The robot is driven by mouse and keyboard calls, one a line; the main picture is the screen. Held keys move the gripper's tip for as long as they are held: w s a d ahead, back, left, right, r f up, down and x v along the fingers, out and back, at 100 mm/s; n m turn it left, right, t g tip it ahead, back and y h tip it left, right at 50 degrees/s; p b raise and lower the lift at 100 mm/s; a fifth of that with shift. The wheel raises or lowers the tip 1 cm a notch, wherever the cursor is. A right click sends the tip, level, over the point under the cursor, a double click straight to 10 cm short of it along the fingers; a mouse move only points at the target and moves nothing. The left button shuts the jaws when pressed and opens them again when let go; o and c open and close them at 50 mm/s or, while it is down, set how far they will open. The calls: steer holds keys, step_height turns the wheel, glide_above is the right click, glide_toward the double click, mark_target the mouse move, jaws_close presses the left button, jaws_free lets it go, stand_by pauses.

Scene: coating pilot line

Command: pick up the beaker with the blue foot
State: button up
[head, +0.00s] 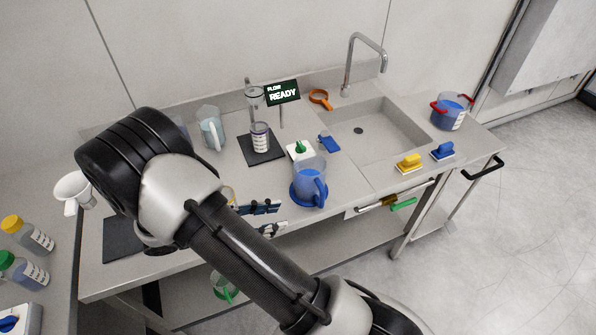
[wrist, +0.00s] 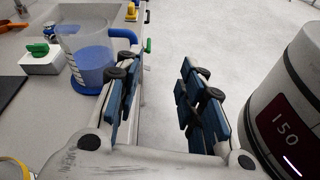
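The beaker with the blue foot (head: 311,174) stands upright on the counter near its front edge. It is clear, has a blue handle and holds blue liquid. It also shows at the upper left of the wrist view (wrist: 89,52), with its handle pointing right. My gripper (head: 266,217) is open and empty, at the counter's front edge, left of and nearer than the beaker in the head view. In the wrist view the two dark blue fingers (wrist: 160,85) stand wide apart with only floor between them. The beaker is outside them, beyond the left finger.
A white box with a green knob (head: 294,155) stands just behind the beaker, beside a black mat (head: 250,145) bearing a clear vessel. A blue item (head: 328,143) lies behind right. Counter right of the beaker is clear.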

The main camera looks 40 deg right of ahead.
step_height(320, 180, down, 5)
steer(key=w+n+t+h, duration=0.1)
steer(key=n+t+h, duration=0.1)
steer(key=n+h, duration=0.15)
glide_toward(322, 207)
steer(key=shift+n+t, duration=0.3)
steer(key=shift+n, duration=0.05)
steer(key=d+r, duration=0.2)
steer(key=d, duration=0.1)
steer(key=d+r, duration=0.1)
steer(key=d, duration=0.1)
steer(key=shift+s+r, duration=0.2)
steer(key=shift+s, duration=0.1)
steer(key=shift+d+f+b, duration=0.15)
steer(key=shift+d+b, duration=0.15)
steer(key=shift+d, duration=2.45)
jaws_close()
